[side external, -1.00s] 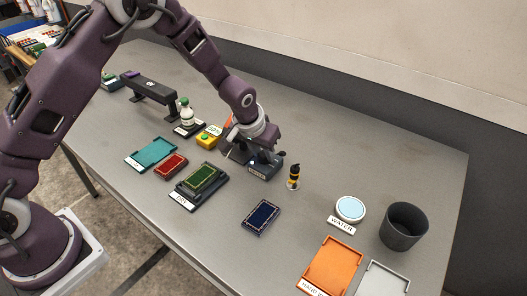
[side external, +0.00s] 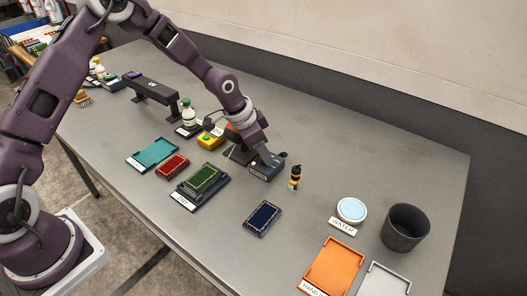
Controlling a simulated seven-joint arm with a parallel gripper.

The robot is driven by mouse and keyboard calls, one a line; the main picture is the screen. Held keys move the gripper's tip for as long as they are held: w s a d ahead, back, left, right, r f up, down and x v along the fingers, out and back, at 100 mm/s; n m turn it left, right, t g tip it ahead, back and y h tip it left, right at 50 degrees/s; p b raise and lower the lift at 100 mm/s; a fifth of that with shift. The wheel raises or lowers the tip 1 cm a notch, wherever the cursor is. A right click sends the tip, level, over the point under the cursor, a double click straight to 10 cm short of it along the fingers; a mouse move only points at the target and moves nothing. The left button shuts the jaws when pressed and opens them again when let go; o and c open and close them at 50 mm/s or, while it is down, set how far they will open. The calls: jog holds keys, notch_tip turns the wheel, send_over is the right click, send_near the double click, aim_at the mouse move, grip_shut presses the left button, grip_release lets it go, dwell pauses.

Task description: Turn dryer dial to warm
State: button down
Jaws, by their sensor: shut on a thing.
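A small dark grey-blue box (side external: 260,174) with a white label stands near the middle of the table, and I take it for the dryer control. The label is too small to read. My gripper (side external: 262,158) is down at the top of this box, shut on what I take to be its dial. The jaws and wrist hide most of the dial, so its setting cannot be read. A small dark part (side external: 283,155) shows at the box's right end.
Close by stand a yellow box with a green button (side external: 209,140), a white bottle (side external: 187,117) and a black-and-yellow item (side external: 295,179). Small rugs lie in front, including a green one (side external: 203,178) and a blue one (side external: 262,216). A dark bin (side external: 405,229) stands right.

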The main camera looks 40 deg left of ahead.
dwell(0.5)
jog(key=c, duration=1.1)
grip_release()
jog(key=v, duration=0.7)
jog(key=shift+r, duration=0.1)
